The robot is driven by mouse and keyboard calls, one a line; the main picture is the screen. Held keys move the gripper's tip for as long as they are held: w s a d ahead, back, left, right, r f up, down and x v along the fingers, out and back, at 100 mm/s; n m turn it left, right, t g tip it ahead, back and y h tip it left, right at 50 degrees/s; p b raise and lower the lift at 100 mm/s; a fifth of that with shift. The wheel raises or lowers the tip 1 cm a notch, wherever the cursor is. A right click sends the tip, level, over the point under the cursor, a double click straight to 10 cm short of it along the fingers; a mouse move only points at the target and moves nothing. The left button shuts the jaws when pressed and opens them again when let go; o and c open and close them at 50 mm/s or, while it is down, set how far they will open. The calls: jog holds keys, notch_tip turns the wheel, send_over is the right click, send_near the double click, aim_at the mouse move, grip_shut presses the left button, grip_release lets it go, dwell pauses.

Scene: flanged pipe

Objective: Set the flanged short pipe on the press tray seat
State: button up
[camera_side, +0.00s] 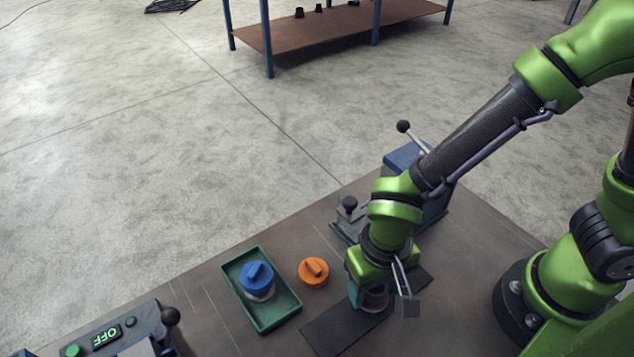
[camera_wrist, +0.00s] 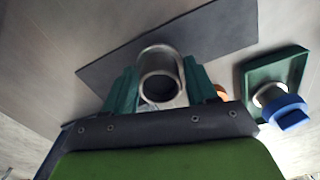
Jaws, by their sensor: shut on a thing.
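The flanged short pipe (camera_wrist: 147,88) is a grey metal ring with a dark bore in the wrist view, seen end-on between the two teal fingers of my gripper (camera_wrist: 161,86). My gripper is shut on it. In the side view, my gripper (camera_side: 366,293) is low over the dark mat, with the pipe (camera_side: 376,299) partly hidden under my wrist. I cannot tell whether the pipe touches the mat. The press (camera_side: 402,158), blue with a black-knobbed lever, stands behind my arm. Its metal tray (camera_side: 345,230) shows only in part; my arm hides the seat.
The dark mat (camera_side: 325,330) lies beneath my gripper. Left of it are an orange cap (camera_side: 313,271) and a green tray (camera_side: 229,277) holding a metal piece with a blue cap (camera_side: 256,275). A control box reading OFF (camera_side: 107,337) stands front left.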

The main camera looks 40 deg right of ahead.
notch_tip(320, 180, up, 14)
dwell(0.7)
notch_tip(320, 180, up, 5)
jog(key=w, duration=0.1)
jog(key=w+d, duration=1.1)
jog(key=f, duration=1.5)
jog(key=shift+s+a, duration=0.2)
jog(key=shift+s, duration=0.1)
jog(key=shift+f, duration=0.55)
jog(key=shift+f, duration=1.2)
